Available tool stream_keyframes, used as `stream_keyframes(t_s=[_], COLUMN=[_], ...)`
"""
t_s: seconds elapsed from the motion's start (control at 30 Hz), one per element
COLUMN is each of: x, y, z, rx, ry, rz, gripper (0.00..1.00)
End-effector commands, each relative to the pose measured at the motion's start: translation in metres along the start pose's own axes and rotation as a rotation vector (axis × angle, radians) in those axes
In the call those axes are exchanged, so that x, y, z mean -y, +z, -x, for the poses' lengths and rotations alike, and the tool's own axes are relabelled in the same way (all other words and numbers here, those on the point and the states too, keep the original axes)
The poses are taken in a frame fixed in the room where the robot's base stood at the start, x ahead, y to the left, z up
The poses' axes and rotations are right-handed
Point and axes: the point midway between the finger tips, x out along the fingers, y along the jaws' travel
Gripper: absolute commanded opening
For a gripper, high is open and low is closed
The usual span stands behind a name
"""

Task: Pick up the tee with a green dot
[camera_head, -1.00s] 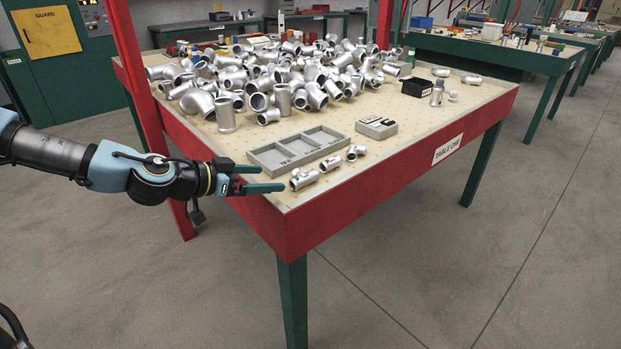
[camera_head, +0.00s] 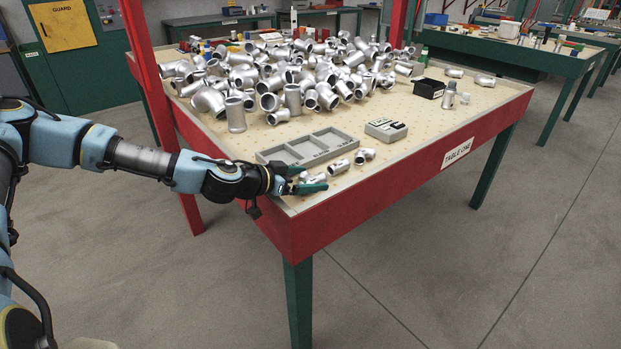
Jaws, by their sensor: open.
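Three small silver pipe fittings lie in a row along the table's near edge: a near one (camera_head: 313,175), a middle one (camera_head: 339,167) and a far one (camera_head: 365,156). No green dot can be made out on any of them at this size, so I cannot tell which is the tee with the dot. My gripper (camera_head: 308,179) is open, with green fingers, low over the near corner. Its fingers are at the near fitting, which shows partly between them; contact cannot be told.
A grey three-compartment tray (camera_head: 266,157) lies just behind the fittings, with a grey device (camera_head: 386,130) to its right. A large heap of fittings (camera_head: 300,75) covers the back. A black bin (camera_head: 429,88) stands at the right, beside an upright fitting (camera_head: 449,96). A red post (camera_head: 147,80) rises at left.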

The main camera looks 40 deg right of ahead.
Motion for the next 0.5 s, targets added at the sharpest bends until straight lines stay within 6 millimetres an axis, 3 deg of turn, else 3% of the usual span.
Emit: stream_keyframes(t_s=[0.33, 0.5], x=[-0.0004, -0.0004], y=[0.0005, 0.0004], z=[-0.0094, -0.0093], rx=[0.0, 0.0], ry=[0.001, 0.001], rz=[0.0, 0.0], gripper=[1.0, 0.81])
